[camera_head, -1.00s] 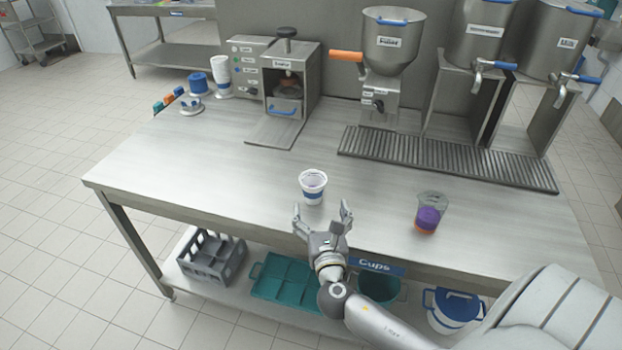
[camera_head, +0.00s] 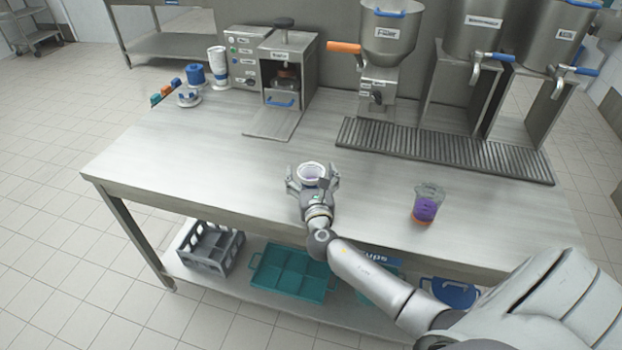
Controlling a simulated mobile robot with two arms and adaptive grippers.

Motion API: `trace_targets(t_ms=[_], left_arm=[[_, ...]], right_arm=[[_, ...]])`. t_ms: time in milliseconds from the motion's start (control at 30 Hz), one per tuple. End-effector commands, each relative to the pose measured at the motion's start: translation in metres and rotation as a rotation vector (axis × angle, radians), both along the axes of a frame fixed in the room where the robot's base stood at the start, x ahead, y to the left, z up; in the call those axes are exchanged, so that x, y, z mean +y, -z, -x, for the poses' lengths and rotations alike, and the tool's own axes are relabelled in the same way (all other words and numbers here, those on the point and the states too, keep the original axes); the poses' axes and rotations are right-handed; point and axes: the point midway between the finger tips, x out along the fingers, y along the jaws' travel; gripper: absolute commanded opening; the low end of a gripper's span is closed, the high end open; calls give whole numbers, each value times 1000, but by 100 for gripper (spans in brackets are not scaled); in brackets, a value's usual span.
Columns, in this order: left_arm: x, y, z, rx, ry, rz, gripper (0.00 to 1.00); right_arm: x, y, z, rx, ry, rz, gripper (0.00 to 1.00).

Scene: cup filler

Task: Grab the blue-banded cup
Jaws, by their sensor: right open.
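The blue-banded cup (camera_head: 311,172) stands upright on the steel table near the middle of its front part. My right gripper (camera_head: 312,183) is open, with one finger on the left side of the cup and one on the right. I cannot tell whether the fingers touch it. My left gripper is not in view.
A clear cup with purple and orange contents (camera_head: 426,204) stands to the right on the steel table (camera_head: 200,165). A drip grate (camera_head: 440,148) and dispensers stand behind. A grey crate (camera_head: 211,246) and a teal tray (camera_head: 292,272) sit on the lower shelf.

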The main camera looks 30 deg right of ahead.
Motion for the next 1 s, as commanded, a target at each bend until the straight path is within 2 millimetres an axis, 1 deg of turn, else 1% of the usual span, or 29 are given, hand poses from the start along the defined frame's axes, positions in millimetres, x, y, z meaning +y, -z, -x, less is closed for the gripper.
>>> trace_targets(t_ms=[100, 267, 300, 667, 1000], left_arm=[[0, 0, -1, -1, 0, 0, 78], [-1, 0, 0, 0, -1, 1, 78], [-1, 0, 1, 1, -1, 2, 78], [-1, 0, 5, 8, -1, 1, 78], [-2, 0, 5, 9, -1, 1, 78]], right_arm=[[-2, 0, -4, 1, 0, 0, 89], [-2, 0, -4, 1, 0, 0, 89], [-2, 0, -4, 1, 0, 0, 88], [-2, 0, -3, 1, 0, 0, 41], [-2, -1, -3, 0, 0, 0, 40]])
